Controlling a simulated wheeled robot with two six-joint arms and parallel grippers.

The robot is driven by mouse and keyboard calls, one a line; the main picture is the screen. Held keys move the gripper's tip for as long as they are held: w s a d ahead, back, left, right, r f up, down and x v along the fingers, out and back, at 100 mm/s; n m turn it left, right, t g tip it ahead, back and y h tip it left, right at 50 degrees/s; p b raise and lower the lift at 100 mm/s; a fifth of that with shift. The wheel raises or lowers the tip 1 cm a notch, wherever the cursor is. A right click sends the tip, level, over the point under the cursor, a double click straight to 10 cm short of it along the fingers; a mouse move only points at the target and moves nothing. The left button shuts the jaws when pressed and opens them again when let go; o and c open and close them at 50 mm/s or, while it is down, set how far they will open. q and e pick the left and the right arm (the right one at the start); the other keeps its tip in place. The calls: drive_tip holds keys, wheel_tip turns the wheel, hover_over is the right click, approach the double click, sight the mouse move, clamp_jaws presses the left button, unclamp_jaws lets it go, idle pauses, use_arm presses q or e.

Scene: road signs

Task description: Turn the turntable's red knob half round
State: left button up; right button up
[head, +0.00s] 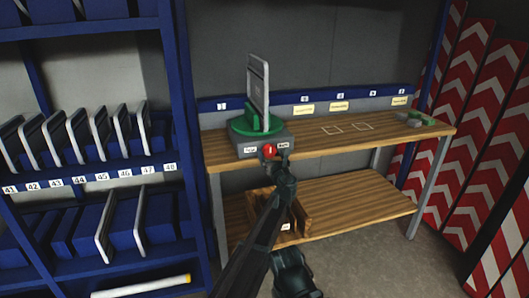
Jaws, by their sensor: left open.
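The turntable (243,127) has a green round top and stands on a grey base box (248,145) at the left end of the wooden bench. A grey sign plate (259,92) stands upright in a green holder on it. The red knob (270,150) is on the front of the base, between two small white labels whose text is too small to read. My left gripper (275,159) is open at the knob, just below and in front of it. I cannot tell whether its fingers touch the knob.
The wooden bench (387,139) is clear in the middle, with two white outlines and small grey-green items (415,119) at its right end. A wooden crate (299,217) sits on the lower shelf. A blue rack (180,120) with numbered slots stands left; red-white chevron boards (466,95) lean right.

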use_arm(q)
drive_tip(key=shift+w+a, duration=0.15)
drive_tip(key=shift+w, duration=0.55)
drive_tip(key=shift+c, duration=0.3)
drive_tip(key=c, duration=1.3)
drive_tip(key=shift+n, duration=0.3)
drive_tip(key=n, duration=0.2)
drive_tip(key=shift+n+b, duration=0.35)
drive_tip(key=shift+n, duration=0.05)
drive_tip(key=shift+n+b, duration=0.3)
drive_tip(key=shift+n, duration=1.5)
